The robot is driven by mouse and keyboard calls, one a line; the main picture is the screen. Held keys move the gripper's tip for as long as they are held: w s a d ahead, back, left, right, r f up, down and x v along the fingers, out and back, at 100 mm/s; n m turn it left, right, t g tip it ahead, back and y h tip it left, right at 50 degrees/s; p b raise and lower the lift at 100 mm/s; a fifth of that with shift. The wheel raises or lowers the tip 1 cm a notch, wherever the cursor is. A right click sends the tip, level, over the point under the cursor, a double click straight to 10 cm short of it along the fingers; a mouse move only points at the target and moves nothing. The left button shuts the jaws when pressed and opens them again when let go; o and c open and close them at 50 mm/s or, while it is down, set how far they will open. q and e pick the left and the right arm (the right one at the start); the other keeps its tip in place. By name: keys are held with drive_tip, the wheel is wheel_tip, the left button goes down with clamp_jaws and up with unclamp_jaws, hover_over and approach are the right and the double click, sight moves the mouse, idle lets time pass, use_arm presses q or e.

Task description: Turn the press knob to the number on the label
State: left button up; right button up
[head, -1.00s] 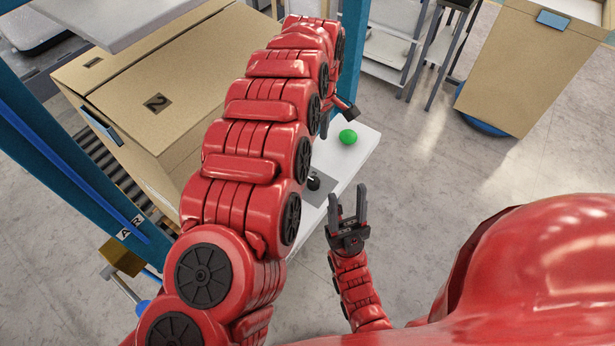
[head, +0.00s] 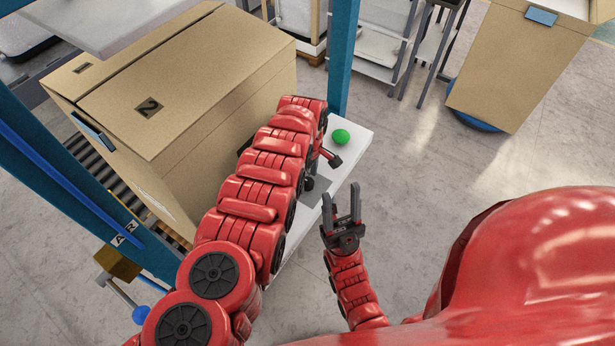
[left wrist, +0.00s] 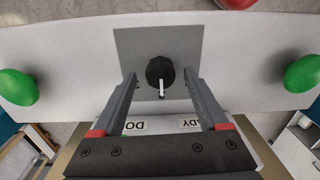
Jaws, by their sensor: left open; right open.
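The press knob (left wrist: 158,70) is black and round with a white pointer mark toward the bottom of the left wrist view. It sits on a grey plate (left wrist: 128,45) on a white panel (left wrist: 75,40). My left gripper (left wrist: 160,78) is open, with a finger on either side of the knob; I cannot tell if they touch it. In the head view my left arm hides much of the plate. My right gripper (head: 342,205) is open and empty beside the panel's near edge.
A green button (left wrist: 15,87) and another green button (left wrist: 302,73) flank the knob. White tags (left wrist: 190,124) with partly hidden letters lie beyond the fingers. A blue post (head: 342,60) stands behind the panel. A second cardboard box (head: 515,70) stands at right. Floor right of the panel is clear.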

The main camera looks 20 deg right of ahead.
use_arm(q)
drive_tip(key=shift+s+f, duration=0.1)
drive_tip(key=shift+f, duration=0.1)
clamp_jaws()
idle(0.4)
